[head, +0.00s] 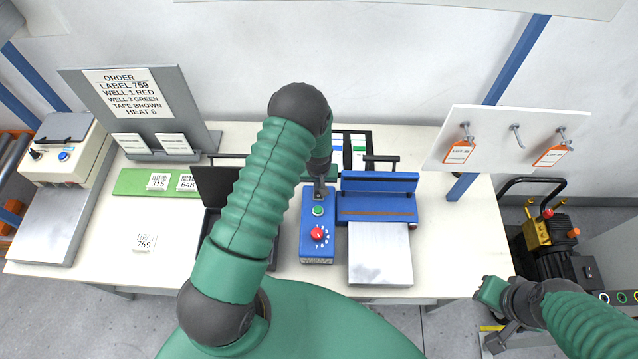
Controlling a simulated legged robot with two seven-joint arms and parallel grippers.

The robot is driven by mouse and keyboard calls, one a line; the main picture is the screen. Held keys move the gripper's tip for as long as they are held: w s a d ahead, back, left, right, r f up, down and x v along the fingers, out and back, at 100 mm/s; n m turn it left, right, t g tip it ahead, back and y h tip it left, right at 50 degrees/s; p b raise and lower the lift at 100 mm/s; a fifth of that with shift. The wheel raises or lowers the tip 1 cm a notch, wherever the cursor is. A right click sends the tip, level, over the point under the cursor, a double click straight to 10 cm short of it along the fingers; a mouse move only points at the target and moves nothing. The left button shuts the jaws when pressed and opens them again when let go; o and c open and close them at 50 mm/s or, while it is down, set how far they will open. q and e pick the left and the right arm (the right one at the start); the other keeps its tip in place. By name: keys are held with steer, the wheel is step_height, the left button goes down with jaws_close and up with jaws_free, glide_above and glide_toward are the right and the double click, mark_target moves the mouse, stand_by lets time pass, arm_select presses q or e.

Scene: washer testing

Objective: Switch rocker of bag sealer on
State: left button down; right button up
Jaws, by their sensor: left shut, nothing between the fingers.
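The bag sealer (377,203) is blue, with a sealing bar and a flat metal plate in front. Its blue control box (317,248) stands on its left and carries a green button (318,211) and a red dial knob (317,234). My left gripper (319,190) is shut and empty. It points down at the back end of the control box, just behind the green button. The rocker cannot be made out and appears hidden by the fingertips; I cannot tell whether they touch it. My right gripper (490,293) is off the table's right front corner, its fingers unclear.
An order board (128,92) reading "HEAT 6" stands at the back left. A dark open-lidded box is partly behind my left arm. A tag board (490,140) hangs at right, near a compressor (555,240).

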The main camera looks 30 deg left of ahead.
arm_select(q)
steer(key=shift+f+b, duration=0.25)
steer(key=shift+b, duration=0.05)
steer(key=shift+d+r, duration=0.1)
steer(key=shift+s, duration=0.1)
steer(key=shift+s+d+p, duration=0.15)
steer(key=shift+s+p, duration=0.1)
steer(key=shift+p, duration=0.05)
steer(key=shift+s+d+r, duration=0.1)
steer(key=shift+s+d, duration=0.05)
steer(key=shift+s, duration=0.15)
